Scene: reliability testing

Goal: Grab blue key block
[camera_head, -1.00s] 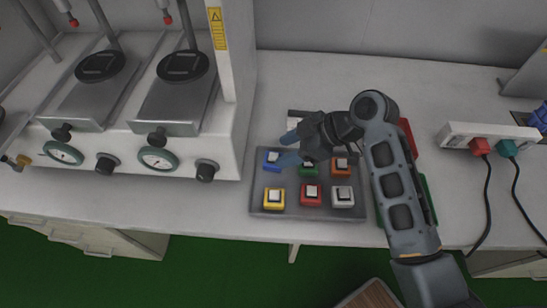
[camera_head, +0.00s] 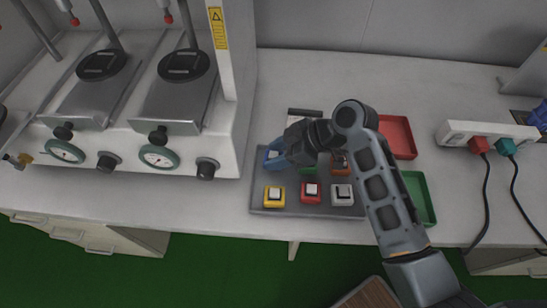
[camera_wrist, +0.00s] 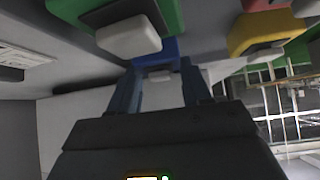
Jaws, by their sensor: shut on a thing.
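The blue key block (camera_head: 267,160) sits at the back left of the grey key tray (camera_head: 290,212), partly hidden by my gripper. My gripper (camera_head: 276,155) reaches in from the right and is shut on it. In the wrist view the blue block (camera_wrist: 158,48) shows between the two fingertips (camera_wrist: 160,76), with a pale cap on it. I cannot tell whether the block is clear of the tray.
Yellow (camera_head: 274,196), red (camera_head: 311,193) and white (camera_head: 342,194) key blocks stand in the front row. An orange block (camera_head: 341,168) and a mostly hidden green block stand behind. Red (camera_head: 411,137) and green (camera_head: 431,205) trays lie right.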

